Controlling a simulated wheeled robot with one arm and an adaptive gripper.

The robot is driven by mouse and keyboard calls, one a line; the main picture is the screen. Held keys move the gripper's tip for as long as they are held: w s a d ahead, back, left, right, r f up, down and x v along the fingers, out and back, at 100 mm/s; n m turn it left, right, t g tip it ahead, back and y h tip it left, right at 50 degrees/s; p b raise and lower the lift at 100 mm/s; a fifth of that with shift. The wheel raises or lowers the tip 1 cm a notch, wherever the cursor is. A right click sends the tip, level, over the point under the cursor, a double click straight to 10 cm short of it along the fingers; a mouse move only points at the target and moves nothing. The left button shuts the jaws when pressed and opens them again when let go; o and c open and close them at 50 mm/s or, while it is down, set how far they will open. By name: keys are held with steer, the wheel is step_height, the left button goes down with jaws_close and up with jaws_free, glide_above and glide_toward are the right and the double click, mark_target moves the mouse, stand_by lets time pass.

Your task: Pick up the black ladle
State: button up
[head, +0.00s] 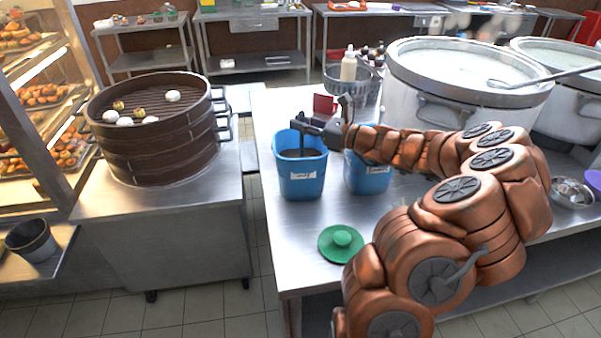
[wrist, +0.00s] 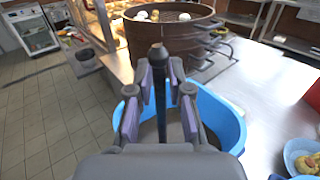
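The black ladle (wrist: 158,95) shows as a dark upright handle in the middle of the wrist view. In the head view its handle (head: 302,144) goes down into the left blue bucket (head: 301,180); its lower end is hidden there. The bucket's blue rim (wrist: 229,122) also shows in the wrist view. My gripper (head: 308,126) is above this bucket, reaching in from the right. In the wrist view my gripper (wrist: 161,90) is open, with one padded finger on each side of the handle and narrow gaps between.
A second blue bucket (head: 367,174) stands close on the right, partly behind my arm. A green lid (head: 341,243) lies on the steel table in front. Large stockpots (head: 455,85) stand at the back right. A stacked steamer (head: 160,140) is on the left counter across a gap.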

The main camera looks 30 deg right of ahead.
jaws_close()
steer(key=shift+r, duration=0.1)
step_height(320, 180, up, 13)
steer(key=shift+f+p, duration=0.1)
steer(key=shift+p, duration=0.9)
step_height(320, 180, up, 8)
steer(key=p, duration=0.7)
